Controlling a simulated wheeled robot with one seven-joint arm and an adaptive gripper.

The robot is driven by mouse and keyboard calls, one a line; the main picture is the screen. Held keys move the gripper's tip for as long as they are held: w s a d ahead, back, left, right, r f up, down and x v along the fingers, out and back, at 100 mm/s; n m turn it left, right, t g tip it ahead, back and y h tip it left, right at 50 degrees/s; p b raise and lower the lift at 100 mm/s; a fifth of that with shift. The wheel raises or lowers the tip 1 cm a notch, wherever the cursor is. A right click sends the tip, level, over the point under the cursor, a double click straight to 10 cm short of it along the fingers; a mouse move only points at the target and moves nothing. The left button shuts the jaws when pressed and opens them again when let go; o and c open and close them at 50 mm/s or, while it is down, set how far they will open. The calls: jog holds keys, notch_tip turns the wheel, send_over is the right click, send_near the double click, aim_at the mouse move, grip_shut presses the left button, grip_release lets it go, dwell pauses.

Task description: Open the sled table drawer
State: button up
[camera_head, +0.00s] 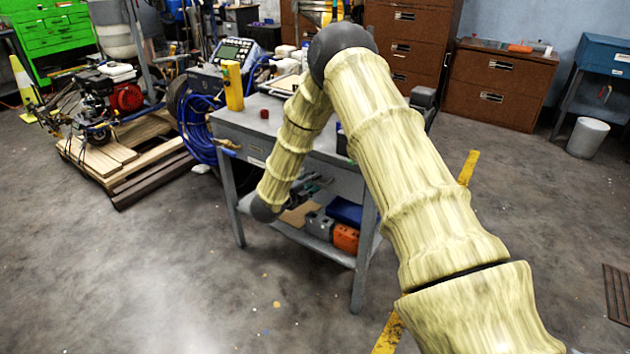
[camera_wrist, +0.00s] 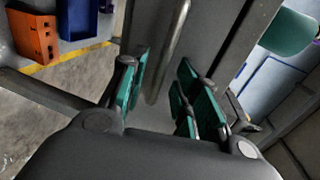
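The grey sled table (camera_head: 250,119) stands in the middle of the head view, with its drawer front (camera_head: 340,180) below the top. The drawer looks closed, though my arm hides part of its front. My gripper (camera_head: 312,187) is low in front of the drawer, partly hidden by my arm. In the wrist view my gripper (camera_wrist: 165,92) is open, with green pads on both sides. A silver bar handle (camera_wrist: 172,48) reaches between the fingers, nearer the left one. A gap shows between the bar and the right finger; contact on the left is unclear.
An orange bin (camera_head: 345,238) and a blue bin (camera_head: 344,212) sit on the table's lower shelf. A wooden pallet (camera_head: 125,160) with an engine is left. The floor in front is clear.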

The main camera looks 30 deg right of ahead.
jog(key=shift+x, duration=1.4)
grip_shut()
